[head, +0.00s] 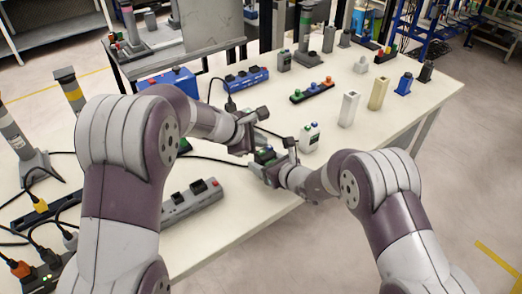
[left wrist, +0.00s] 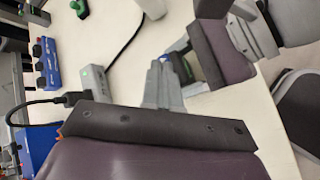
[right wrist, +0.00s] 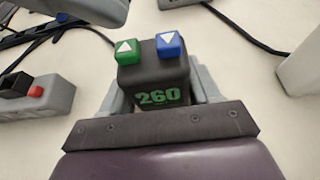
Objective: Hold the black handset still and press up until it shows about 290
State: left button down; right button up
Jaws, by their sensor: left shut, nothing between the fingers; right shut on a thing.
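The black handset (right wrist: 160,75) is gripped between the fingers of my right gripper (head: 270,162). In the right wrist view its display reads 260 in green digits. A green button (right wrist: 124,50) with an up-pointing triangle and a blue button (right wrist: 170,44) with a down-pointing triangle sit on its top. My left gripper (head: 260,138) is shut and empty, just beyond the handset. Its grey fingers show in the left wrist view (left wrist: 160,80), beside the handset, which is partly hidden there by my right gripper. Its tip (right wrist: 95,10) appears apart from the buttons in the right wrist view.
A grey power strip (head: 190,202) lies to the left, and cables cross the table. A button bar (head: 312,91), a white block (head: 348,108) and a cream block (head: 378,93) stand farther back. The table's front edge is near.

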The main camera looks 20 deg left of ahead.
pick_arm(q)
jog(key=shift+f, duration=0.2)
dwell(0.6)
jog(key=shift+f, duration=0.25)
jog(key=shift+f, duration=0.5)
dwell(0.8)
jog(key=shift+r, duration=0.95)
notch_tip(320, 180, up, 5)
dwell(0.4)
dwell(0.4)
